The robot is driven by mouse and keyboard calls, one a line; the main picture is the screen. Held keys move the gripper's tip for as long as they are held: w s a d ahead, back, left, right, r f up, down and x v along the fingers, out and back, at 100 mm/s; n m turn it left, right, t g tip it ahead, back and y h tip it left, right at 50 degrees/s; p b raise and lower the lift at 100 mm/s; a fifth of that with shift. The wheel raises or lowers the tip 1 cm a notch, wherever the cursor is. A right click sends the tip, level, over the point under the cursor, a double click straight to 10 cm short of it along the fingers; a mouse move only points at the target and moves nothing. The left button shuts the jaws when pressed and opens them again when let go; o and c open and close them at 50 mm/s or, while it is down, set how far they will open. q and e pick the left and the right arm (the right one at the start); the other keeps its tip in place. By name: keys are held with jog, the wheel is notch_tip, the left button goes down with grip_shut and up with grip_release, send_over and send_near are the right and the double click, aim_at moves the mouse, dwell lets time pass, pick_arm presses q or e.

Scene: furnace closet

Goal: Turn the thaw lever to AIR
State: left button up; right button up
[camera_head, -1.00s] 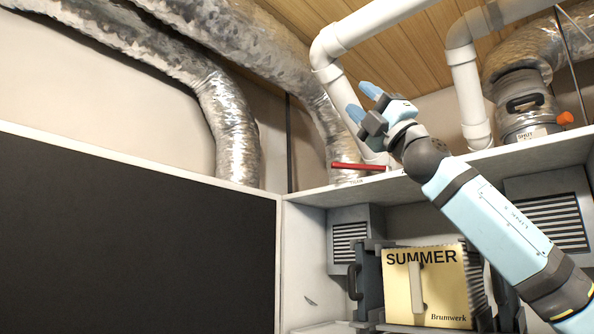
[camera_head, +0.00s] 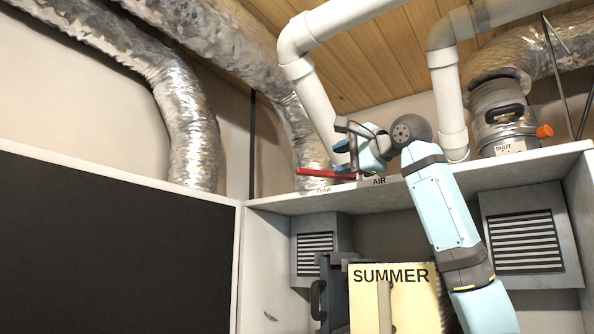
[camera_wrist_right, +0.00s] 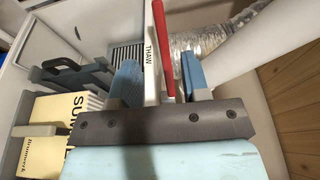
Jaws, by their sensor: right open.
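The red thaw lever (camera_head: 322,173) lies along the shelf's front edge, with its free end to the left, above the THAW label (camera_head: 323,190). The AIR label (camera_head: 379,182) is to the right, near the lever's other end. My right gripper (camera_head: 341,157) is open at the right part of the lever, its fingers pointing left. In the right wrist view the lever (camera_wrist_right: 162,45) shows between the spread blue fingers (camera_wrist_right: 158,72), nearer the right one. I cannot tell whether a finger touches it. My left gripper is out of view.
White pipes (camera_head: 316,100) and silver ducts (camera_head: 192,130) rise behind the shelf (camera_head: 460,176). A damper with an orange knob (camera_head: 544,131) stands at right. Below the shelf are a yellow SUMMER panel (camera_head: 395,300) and vents (camera_head: 526,242). A black panel (camera_head: 110,250) fills the left.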

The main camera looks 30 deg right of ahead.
aim_at(309, 171)
jog(key=w+p, duration=0.1)
jog(key=w, duration=0.2)
jog(key=w+a+p, duration=0.1)
jog(key=w, duration=0.3)
jog(key=w+p, duration=0.2)
jog(key=w, duration=0.2)
jog(key=shift+w+a, duration=0.15)
jog(key=shift+a, duration=0.05)
jog(key=shift+w+a, duration=0.1)
jog(key=shift+w, duration=0.35)
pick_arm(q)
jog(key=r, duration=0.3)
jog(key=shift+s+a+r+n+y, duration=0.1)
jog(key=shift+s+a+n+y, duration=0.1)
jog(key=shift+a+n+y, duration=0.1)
pick_arm(e)
jog(key=shift+f, duration=0.1)
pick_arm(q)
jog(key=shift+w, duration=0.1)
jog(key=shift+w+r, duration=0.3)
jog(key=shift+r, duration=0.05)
pick_arm(e)
grip_shut()
